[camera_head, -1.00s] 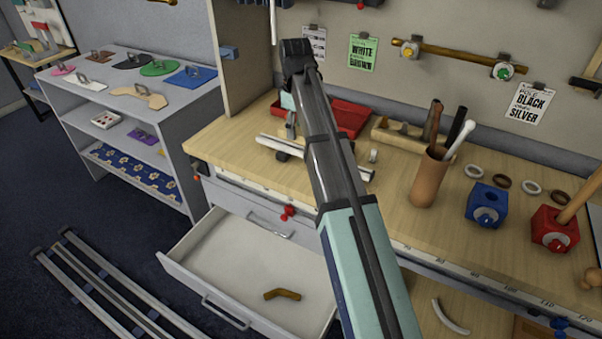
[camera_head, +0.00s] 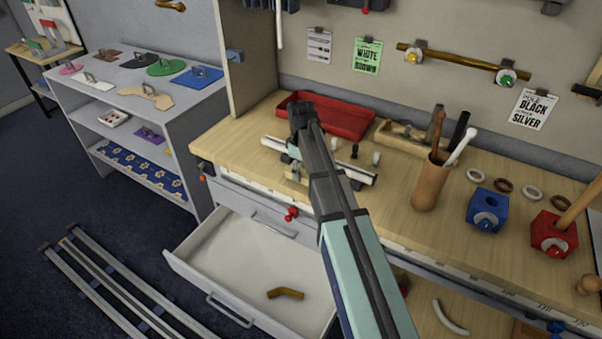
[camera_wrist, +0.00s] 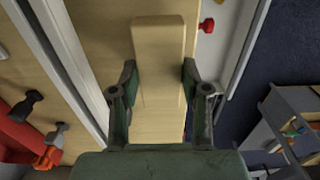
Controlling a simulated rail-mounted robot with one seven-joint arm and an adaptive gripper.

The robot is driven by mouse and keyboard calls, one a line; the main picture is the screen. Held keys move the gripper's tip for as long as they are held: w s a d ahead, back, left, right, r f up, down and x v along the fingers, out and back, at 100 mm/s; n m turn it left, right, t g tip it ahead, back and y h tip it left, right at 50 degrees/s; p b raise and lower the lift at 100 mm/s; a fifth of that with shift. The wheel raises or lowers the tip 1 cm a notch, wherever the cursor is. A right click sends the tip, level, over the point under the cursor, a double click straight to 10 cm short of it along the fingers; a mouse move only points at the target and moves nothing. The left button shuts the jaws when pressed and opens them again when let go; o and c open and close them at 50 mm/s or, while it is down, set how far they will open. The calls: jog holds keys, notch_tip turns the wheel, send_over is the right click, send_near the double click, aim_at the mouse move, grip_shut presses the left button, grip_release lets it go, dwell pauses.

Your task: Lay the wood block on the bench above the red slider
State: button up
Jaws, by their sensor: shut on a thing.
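My gripper (camera_wrist: 155,90) is shut on the light wood block (camera_wrist: 158,60), with one dark green finger on each side. In the wrist view the block reaches forward past the fingertips, over the bench's front edge area. In the head view my gripper (camera_head: 293,157) is low over the left part of the wooden bench (camera_head: 240,135), and my arm hides most of the block. I cannot tell whether the block touches the bench. A red slider (camera_head: 291,213) shows at the bench's front edge; a red knob (camera_wrist: 207,26) shows right of the block's far end in the wrist view.
A pale bar (camera_head: 358,174) lies on the bench beside my gripper. A red tray (camera_head: 345,120) is behind it. An open drawer (camera_head: 225,255) holds a brown bent piece (camera_head: 286,293). A tool cup (camera_head: 430,185) and blue block (camera_head: 487,207) stand right.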

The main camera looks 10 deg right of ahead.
jog(key=shift+f, duration=0.85)
jog(key=shift+f, duration=0.15)
jog(key=o, duration=1.2)
jog(key=shift+c, duration=0.2)
notch_tip(320, 180, up, 12)
jog(key=b, duration=0.2)
jog(key=shift+r, duration=0.2)
